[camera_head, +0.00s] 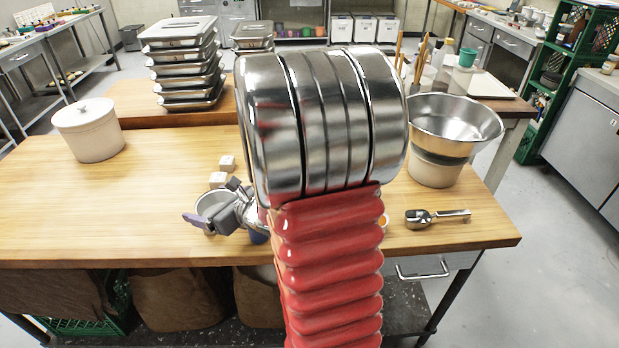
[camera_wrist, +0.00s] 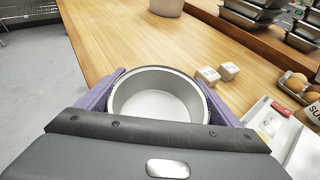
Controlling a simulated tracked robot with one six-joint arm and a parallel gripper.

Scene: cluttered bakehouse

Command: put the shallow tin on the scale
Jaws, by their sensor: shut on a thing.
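My gripper (camera_wrist: 158,100) is shut on the shallow tin (camera_wrist: 158,104), a round silver tin with a pale, empty inside. Its purple fingers are at either side of the rim. In the head view the tin (camera_head: 208,202) shows partly behind my gripper (camera_head: 215,215), over the front of the wooden table; I cannot tell whether it touches the wood. A flat white device with small markings, which looks like the scale (camera_wrist: 268,122), lies to the right of the tin in the wrist view. It is partly cut off there, and my arm appears to hide it in the head view.
Two small white blocks (camera_wrist: 208,75) stand just beyond the tin. A white lidded crock (camera_head: 89,130) is at the left, stacked trays (camera_head: 184,62) at the back. A metal bowl (camera_head: 455,120) and scoop (camera_head: 436,217) are at the right. The table's left half (camera_head: 90,205) is mostly clear.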

